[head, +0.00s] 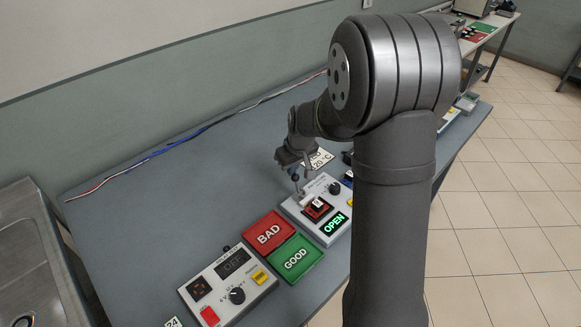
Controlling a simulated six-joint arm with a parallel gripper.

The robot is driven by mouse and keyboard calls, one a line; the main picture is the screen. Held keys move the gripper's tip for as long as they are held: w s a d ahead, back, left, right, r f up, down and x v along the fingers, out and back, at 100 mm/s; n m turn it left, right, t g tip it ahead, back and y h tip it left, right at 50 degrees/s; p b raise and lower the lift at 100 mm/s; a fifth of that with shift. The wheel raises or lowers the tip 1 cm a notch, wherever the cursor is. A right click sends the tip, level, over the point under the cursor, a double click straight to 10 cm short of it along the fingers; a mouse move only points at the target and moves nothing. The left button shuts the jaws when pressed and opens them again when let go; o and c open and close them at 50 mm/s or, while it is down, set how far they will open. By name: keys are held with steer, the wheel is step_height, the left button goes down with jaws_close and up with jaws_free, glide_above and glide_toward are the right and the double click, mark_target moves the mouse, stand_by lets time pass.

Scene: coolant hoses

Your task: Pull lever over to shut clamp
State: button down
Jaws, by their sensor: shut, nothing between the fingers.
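The clamp station (326,222) is a light grey box on the table, with a lit green OPEN display (335,223). A small red and black fixture (318,207) sits on its top. A lever (296,187) with a dark blue knob stands roughly upright at the box's left back corner. My gripper (298,168) is shut and empty, pointing down right at the lever's top. I cannot tell whether it touches the lever. My arm hides the right part of the station's surroundings.
A red BAD tray (268,233) and a green GOOD tray (296,259) lie left of the station. A grey control box (228,283) with a dial stands nearer the front. Cables (200,130) run along the wall. The table's back left is clear.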

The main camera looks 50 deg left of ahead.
steer(key=shift+d+r, duration=0.25)
steer(key=shift+d, duration=0.8)
steer(key=shift+d+f, duration=0.25)
steer(key=shift+d, duration=0.9)
steer(key=shift+d+f, duration=0.2)
steer(key=shift+d, duration=0.95)
steer(key=w+a+r, duration=0.1)
steer(key=a+r, duration=0.2)
steer(key=a, duration=0.1)
steer(key=d+r, duration=0.5)
steer(key=d, duration=0.3)
steer(key=shift+s+r, duration=0.15)
steer(key=shift+r, duration=0.25)
